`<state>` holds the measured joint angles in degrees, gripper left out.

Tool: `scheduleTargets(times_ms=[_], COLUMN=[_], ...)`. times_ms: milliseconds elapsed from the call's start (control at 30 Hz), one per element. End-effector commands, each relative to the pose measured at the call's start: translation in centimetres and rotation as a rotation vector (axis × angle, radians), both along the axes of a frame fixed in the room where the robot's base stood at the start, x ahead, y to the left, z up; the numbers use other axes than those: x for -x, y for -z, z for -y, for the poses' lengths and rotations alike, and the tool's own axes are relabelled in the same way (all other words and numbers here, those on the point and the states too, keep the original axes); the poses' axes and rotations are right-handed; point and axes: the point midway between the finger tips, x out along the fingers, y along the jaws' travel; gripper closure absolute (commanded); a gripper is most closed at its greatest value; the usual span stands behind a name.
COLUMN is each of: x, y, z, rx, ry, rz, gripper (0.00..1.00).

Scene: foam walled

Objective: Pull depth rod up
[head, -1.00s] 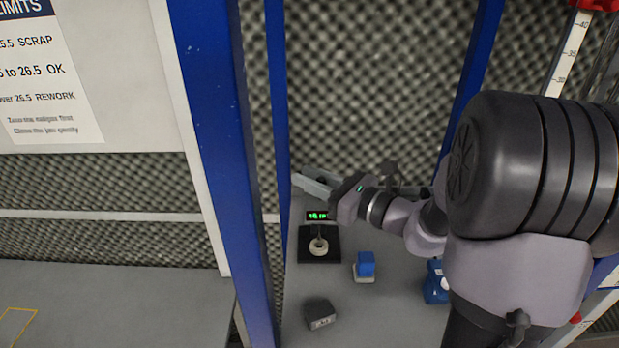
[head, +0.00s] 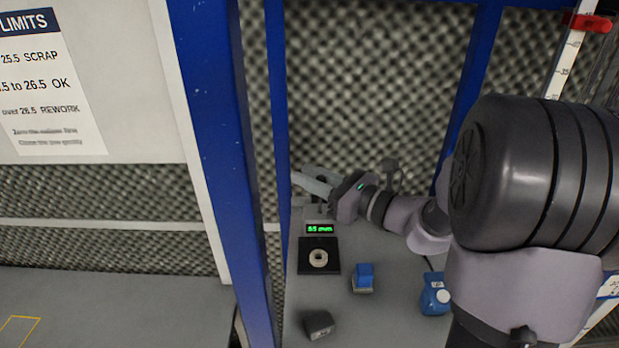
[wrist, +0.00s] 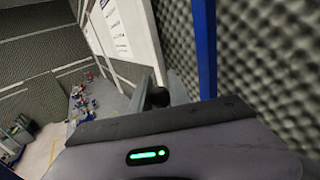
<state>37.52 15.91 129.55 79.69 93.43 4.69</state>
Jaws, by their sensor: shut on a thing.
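My gripper (head: 306,178) is at the back left of the grey bench, above the gauge's green-lit display (head: 319,229), which seems to read 65 mm. In the wrist view my gripper (wrist: 160,88) is shut on a dark round knob (wrist: 158,97), apparently the top of the depth rod. The rod's shaft is not clearly visible in the head view. Below the display, a pale ring-shaped part (head: 318,250) lies on a black square plate (head: 333,269), its hole uncovered.
A blue block on a pale base (head: 365,275), a dark grey block (head: 319,323) and a blue bottle-like object (head: 435,297) stand on the bench. A blue post (head: 222,150) rises at left. Foam walls (head: 360,90) stand behind.

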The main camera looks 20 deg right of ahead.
Motion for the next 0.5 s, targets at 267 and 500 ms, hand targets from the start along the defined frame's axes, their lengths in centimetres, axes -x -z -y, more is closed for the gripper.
scheduleTargets(times_ms=[267, 500], x=[-0.01, 0.64], y=[0.01, 0.01], z=[-0.01, 0.52], rx=[-0.001, -0.001], ry=[0.000, 0.003], rz=[0.000, 0.002], gripper=[0.56, 0.56])
